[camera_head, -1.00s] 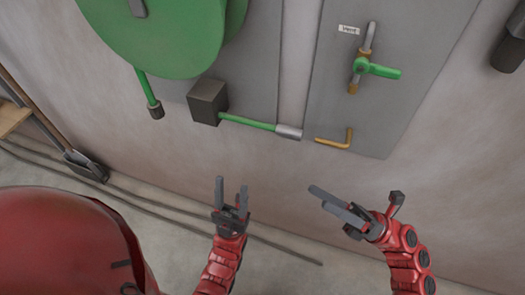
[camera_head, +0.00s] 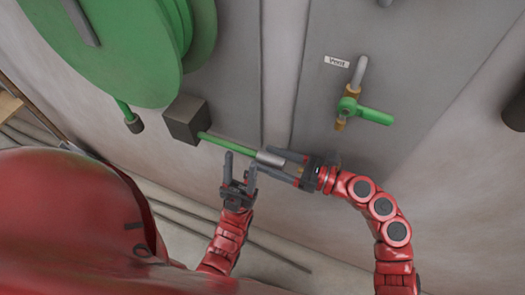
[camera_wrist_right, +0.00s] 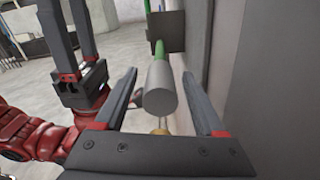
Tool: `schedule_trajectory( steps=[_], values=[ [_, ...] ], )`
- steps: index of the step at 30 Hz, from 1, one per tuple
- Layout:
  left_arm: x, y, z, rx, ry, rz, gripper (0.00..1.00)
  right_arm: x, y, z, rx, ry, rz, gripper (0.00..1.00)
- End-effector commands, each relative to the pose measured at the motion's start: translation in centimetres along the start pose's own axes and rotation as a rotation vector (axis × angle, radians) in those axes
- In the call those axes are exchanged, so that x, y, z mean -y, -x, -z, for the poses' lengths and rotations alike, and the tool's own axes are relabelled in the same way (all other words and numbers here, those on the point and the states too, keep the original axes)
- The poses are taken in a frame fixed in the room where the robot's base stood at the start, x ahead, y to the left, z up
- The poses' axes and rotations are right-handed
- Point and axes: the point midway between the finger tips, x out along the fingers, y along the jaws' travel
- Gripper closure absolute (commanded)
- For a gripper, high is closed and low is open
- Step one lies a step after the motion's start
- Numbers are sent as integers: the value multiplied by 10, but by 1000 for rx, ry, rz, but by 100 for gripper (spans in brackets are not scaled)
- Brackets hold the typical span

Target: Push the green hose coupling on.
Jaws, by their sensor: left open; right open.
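The green hose (camera_head: 228,143) comes out of a dark box on the wall and ends in a silver-grey coupling (camera_head: 270,158). My right gripper (camera_head: 281,163) is open with its fingers around the coupling's end in the head view. In the right wrist view the coupling (camera_wrist_right: 160,88) lies between the open fingers, with a gap on each side. A bit of the brass pipe (camera_wrist_right: 160,131) shows below it; in the head view my right gripper hides this pipe. My left gripper (camera_head: 241,162) is open and empty, just below the hose.
The dark box (camera_head: 187,119) and the green reel (camera_head: 130,50) are to the left. A green valve lever (camera_head: 374,115) on a brass fitting sticks out of the grey panel (camera_head: 410,50), above my right gripper. The floor below is mostly clear.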

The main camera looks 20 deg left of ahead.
Motion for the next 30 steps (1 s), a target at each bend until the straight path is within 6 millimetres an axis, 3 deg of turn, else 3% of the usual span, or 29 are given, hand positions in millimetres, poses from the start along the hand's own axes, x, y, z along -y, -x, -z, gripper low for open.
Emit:
schedule_trajectory(
  steps=[6,16,28,30],
  values=[
    [0,-7,1,0,0,0,50,0,-23,-1,3,-2,0,28],
    [0,-7,1,0,0,0,50,0,-27,0,2,-1,1,28],
    [0,-7,1,0,0,0,50,0,-26,0,2,-1,1,100],
    [0,-7,1,0,0,0,50,0,-26,0,2,-1,1,100]
  ],
)
